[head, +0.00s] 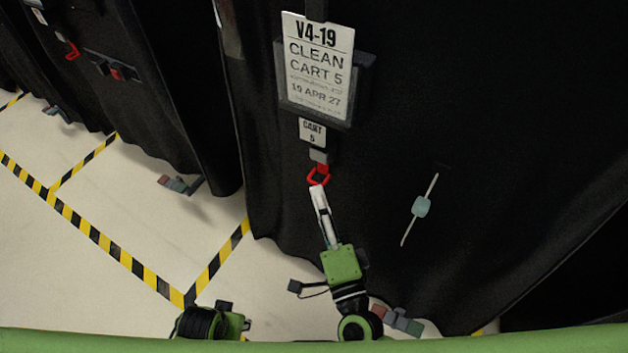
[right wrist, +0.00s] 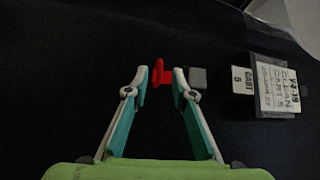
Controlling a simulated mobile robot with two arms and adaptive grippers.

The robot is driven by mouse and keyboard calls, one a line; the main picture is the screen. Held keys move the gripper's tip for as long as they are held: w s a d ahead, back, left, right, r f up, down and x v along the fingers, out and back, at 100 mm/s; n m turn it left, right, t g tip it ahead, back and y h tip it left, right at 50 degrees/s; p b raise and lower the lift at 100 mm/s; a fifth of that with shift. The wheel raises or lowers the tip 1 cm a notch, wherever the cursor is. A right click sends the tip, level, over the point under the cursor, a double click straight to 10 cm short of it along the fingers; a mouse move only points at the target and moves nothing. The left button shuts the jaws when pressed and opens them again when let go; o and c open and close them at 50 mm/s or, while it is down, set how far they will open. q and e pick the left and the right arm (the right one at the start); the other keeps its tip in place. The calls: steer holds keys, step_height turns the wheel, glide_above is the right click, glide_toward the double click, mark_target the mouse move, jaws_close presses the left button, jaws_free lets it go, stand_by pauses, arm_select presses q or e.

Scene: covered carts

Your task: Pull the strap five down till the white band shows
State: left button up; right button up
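Strap five hangs under the small "CART 5" tag (head: 312,131) on the black cover. It shows as a short grey piece (head: 319,156) with a red pull loop (head: 318,176) below. My right gripper (head: 316,188) reaches up to the loop from below. In the right wrist view, its two fingers (right wrist: 164,82) are apart, with the red loop (right wrist: 159,73) between and slightly beyond the tips. The grey piece (right wrist: 197,77) is just right of the right fingertip there. I cannot tell whether a finger touches the loop. My left gripper's fingers are out of view.
A sign holder (head: 318,68) reading "CLEAN CART 5" hangs above the tag. A pale blue block on a thin rod (head: 422,206) is on the cover to the right. Other black-covered carts (head: 150,60) stand left. The pale floor (head: 75,240) has yellow-black tape.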

mark_target(314, 182)
steer(key=x, duration=0.5)
jaws_close()
